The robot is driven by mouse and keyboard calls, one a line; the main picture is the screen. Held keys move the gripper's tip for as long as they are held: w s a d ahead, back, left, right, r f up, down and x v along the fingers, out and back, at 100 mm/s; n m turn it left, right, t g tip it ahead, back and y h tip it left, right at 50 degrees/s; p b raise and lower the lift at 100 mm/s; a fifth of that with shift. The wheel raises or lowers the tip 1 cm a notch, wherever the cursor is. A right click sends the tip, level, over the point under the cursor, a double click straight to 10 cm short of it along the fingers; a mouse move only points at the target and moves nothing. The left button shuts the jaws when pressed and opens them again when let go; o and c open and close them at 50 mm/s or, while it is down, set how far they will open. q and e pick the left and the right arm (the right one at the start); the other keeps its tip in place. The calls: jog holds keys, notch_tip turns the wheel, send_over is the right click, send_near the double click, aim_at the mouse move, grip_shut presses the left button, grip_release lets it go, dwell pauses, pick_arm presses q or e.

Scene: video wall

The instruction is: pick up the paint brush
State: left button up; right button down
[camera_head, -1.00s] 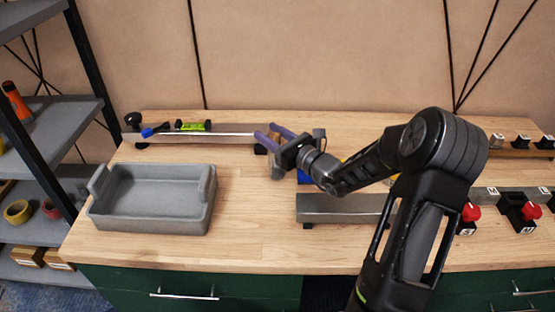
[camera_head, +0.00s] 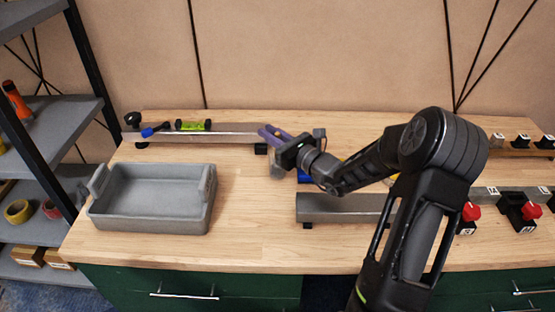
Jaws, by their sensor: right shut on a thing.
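My right gripper (camera_head: 268,132) reaches over the back middle of the workbench, its purple fingers close together near the right end of the back rail. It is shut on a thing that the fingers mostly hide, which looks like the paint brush. A small greyish-brown part (camera_head: 277,171) shows just below the fingers and may be its bristles. I cannot tell whether it touches the bench. My left gripper is not in view.
A grey open tray (camera_head: 150,222) stands empty on the left of the wooden workbench (camera_head: 250,240). A rail (camera_head: 225,136) at the back bears a green level (camera_head: 193,125) and a blue-handled tool (camera_head: 152,131). A grey beam (camera_head: 335,208) lies front centre. Shelves (camera_head: 60,125) stand left.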

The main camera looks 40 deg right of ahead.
dwell(0.4)
notch_tip(320, 180, up, 10)
dwell(0.5)
jog(key=shift+r, duration=0.1)
dwell(0.4)
